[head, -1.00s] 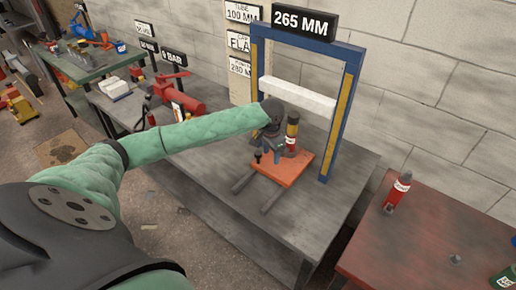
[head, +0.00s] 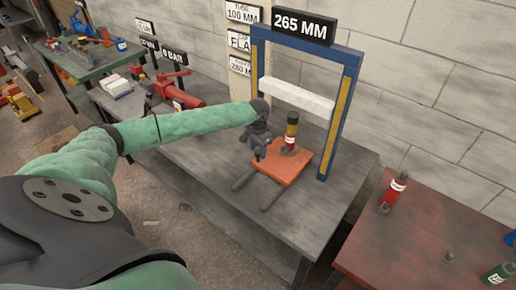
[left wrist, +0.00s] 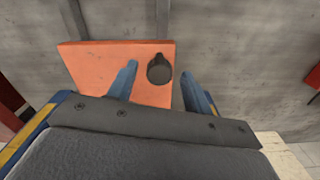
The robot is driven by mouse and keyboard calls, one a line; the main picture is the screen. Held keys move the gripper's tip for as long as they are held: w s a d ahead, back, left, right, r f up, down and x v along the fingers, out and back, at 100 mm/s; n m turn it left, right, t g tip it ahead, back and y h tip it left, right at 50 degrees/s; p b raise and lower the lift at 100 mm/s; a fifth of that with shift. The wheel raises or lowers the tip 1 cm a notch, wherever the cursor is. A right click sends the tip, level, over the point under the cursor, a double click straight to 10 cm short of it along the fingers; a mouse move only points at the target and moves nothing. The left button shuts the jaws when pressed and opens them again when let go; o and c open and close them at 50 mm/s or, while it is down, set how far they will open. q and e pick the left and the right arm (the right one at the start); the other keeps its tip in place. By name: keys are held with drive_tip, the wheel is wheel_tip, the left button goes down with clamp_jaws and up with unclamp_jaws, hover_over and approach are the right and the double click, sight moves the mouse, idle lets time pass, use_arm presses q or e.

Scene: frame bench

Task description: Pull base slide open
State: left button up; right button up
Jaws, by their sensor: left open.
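The base slide is an orange plate (head: 293,168) on two dark rails under the blue press frame (head: 345,100). A dark round knob (left wrist: 159,72) sits near one edge of the plate (left wrist: 90,62) in the left wrist view. My left gripper (head: 258,152) is over the plate's front-left part, pointing down. Its two blue fingers are open, one on each side of the knob (left wrist: 160,85); I cannot tell whether they touch it. My right gripper is not in view.
A white beam (head: 298,98) spans the frame above the plate. The rails (head: 270,197) run out toward the bare front of the grey bench (head: 215,170). A red press tool (head: 180,92) stands left. A red table (head: 415,235) with a bottle (head: 394,190) stands right.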

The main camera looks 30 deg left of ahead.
use_arm(q)
drive_tip(key=shift+f, duration=0.3)
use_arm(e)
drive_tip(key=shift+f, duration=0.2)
use_arm(q)
clamp_jaws()
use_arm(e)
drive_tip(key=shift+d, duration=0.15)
use_arm(q)
drive_tip(key=shift+s, duration=0.15)
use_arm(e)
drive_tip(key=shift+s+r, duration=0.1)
